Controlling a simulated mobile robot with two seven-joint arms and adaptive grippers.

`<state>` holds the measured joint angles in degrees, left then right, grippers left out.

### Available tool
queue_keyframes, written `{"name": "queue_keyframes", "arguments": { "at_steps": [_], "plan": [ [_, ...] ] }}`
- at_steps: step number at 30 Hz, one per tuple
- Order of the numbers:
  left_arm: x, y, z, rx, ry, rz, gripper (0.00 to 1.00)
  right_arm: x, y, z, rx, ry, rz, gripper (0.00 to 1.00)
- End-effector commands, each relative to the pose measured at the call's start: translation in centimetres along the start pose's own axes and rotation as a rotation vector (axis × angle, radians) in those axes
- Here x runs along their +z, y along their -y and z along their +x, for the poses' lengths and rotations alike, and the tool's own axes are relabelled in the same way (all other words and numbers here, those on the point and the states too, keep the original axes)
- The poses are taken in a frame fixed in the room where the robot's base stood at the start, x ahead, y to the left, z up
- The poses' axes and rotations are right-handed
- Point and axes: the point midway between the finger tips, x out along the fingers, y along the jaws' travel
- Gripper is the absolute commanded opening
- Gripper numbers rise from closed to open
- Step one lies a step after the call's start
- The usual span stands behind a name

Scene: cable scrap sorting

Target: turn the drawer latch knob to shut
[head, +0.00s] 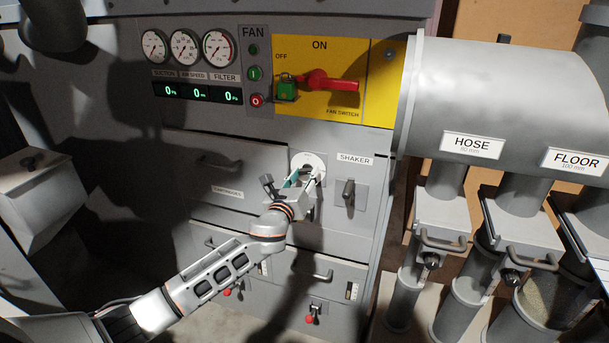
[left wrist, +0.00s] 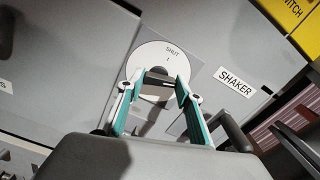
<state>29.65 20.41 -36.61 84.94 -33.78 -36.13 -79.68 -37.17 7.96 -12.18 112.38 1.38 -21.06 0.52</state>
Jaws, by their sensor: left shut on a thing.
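The drawer latch knob (left wrist: 158,88) is a dark piece in front of a round white dial (left wrist: 150,55) marked SHUT near its upper edge. The dial also shows in the head view (head: 313,160), on the grey cabinet front left of the SHAKER label. My left gripper (left wrist: 158,86) is shut on the knob, with one teal-padded finger on each side of it. In the head view my left gripper (head: 299,181) reaches up to the dial from the lower left. The gripper hides part of the knob and the dial's lower part, so its pointing direction cannot be told.
A shaker handle (head: 347,192) sticks out close to the right of the dial. Drawers with bar handles (head: 317,275) lie below. The yellow fan switch panel (head: 345,105) with a red lever (head: 330,82) is above. Grey ducts (head: 490,95) stand at right.

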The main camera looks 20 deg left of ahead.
Motion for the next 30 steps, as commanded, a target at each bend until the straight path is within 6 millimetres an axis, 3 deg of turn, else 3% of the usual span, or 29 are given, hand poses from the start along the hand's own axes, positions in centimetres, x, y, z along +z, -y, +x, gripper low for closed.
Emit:
{"name": "queue_keyframes", "arguments": {
  "at_steps": [30],
  "plan": [
    [0.22, -0.27, -0.01, 0.001, 0.001, -0.961, 0.13, 0.24, -0.88, -0.47, 0.014, 0.02, 0.0, 0.4]
  ]
}}
